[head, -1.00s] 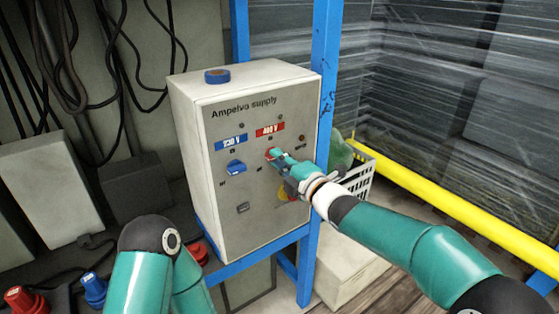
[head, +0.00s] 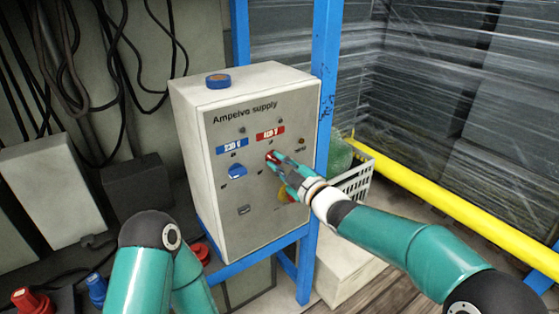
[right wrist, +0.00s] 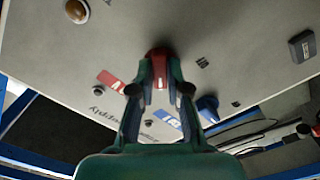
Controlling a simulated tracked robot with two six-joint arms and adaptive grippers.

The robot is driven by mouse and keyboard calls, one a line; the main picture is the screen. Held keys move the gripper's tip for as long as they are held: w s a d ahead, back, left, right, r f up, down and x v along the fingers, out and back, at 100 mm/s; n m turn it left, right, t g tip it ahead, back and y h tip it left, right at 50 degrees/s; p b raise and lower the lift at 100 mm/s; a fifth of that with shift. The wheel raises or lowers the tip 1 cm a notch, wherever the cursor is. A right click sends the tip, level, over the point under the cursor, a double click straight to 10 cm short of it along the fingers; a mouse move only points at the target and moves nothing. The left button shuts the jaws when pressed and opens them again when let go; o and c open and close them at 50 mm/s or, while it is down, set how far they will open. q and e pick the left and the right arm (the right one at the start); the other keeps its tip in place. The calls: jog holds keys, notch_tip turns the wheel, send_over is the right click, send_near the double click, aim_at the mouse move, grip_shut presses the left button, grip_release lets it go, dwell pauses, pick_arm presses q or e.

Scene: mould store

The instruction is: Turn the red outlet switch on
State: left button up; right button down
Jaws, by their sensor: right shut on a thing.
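The grey supply box (head: 225,190) stands on a blue frame in the middle of the head view. The red outlet switch (head: 270,155) is on its front, under the red 400 V label (head: 270,133). My right gripper (head: 276,160) is shut on the red switch and hides part of it. In the right wrist view the red knob (right wrist: 160,54) sits between the fingertips (right wrist: 160,75). The exact angle of the knob is hard to tell. My left arm (head: 150,260) is low at the left, and its gripper is out of view.
A blue switch (head: 236,171) sits left of the red one under the 230 V label (head: 232,146). A yellow and red knob is partly hidden behind my right gripper. A white crate (head: 356,180) and yellow rail (head: 440,205) are at the right. Cables hang at the left.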

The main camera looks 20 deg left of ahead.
jog(key=m, duration=0.2)
jog(key=m+p, duration=0.1)
jog(key=m, duration=0.1)
jog(key=m+p, duration=0.1)
jog(key=shift+f+m, duration=0.3)
jog(key=shift+m, duration=0.1)
jog(key=shift+f+m+p, duration=0.1)
jog(key=shift+m+p, duration=0.65)
jog(key=shift+m, duration=1.25)
jog(key=c, duration=1.2)
grip_release()
jog(key=shift+d, duration=0.1)
jog(key=shift+c, duration=0.2)
jog(key=shift+o, duration=0.5)
jog(key=shift+r, duration=0.25)
jog(key=shift+s+d, duration=0.25)
jog(key=v, duration=1.1)
